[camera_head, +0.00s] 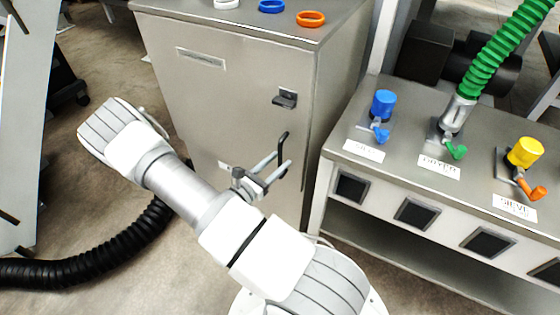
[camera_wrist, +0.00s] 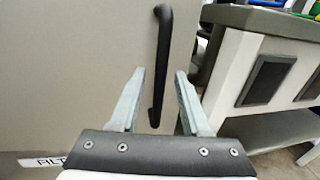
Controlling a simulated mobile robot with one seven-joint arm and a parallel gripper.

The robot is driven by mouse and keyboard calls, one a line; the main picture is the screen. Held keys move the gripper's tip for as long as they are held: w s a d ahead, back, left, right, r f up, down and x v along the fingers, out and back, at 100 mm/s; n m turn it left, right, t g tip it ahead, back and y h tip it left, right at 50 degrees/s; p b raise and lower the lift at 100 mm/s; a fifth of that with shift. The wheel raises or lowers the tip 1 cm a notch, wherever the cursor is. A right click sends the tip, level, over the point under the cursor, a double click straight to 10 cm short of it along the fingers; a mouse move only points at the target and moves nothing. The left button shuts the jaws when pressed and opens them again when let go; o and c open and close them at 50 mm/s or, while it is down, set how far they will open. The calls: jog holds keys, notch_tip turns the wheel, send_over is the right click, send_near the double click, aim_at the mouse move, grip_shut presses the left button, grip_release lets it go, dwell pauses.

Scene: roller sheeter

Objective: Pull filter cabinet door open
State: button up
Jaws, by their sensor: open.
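The filter cabinet is a grey metal box, and its front door (camera_head: 225,100) faces me and looks closed. A black vertical bar handle (camera_head: 281,150) sits near the door's right edge, below a small black latch (camera_head: 285,98). My gripper (camera_head: 280,168) is open in front of the door at the handle. In the wrist view my gripper (camera_wrist: 158,95) has its two grey fingers on either side of the lower part of the handle (camera_wrist: 161,60). I cannot tell whether the handle lies fully between the fingertips or just beyond them. Part of a door label (camera_wrist: 42,160) shows at lower left.
A grey bench (camera_head: 400,103) with blue (camera_head: 383,104), green-handled and yellow valves (camera_head: 525,152) stands close on the right. Blue (camera_head: 271,6) and orange rings (camera_head: 310,19) lie on the cabinet top. A black hose (camera_head: 110,250) runs along the floor at left.

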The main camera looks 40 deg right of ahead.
jog(key=shift+w+d, duration=0.15)
jog(key=shift+d, duration=0.6)
grip_shut()
dwell(0.9)
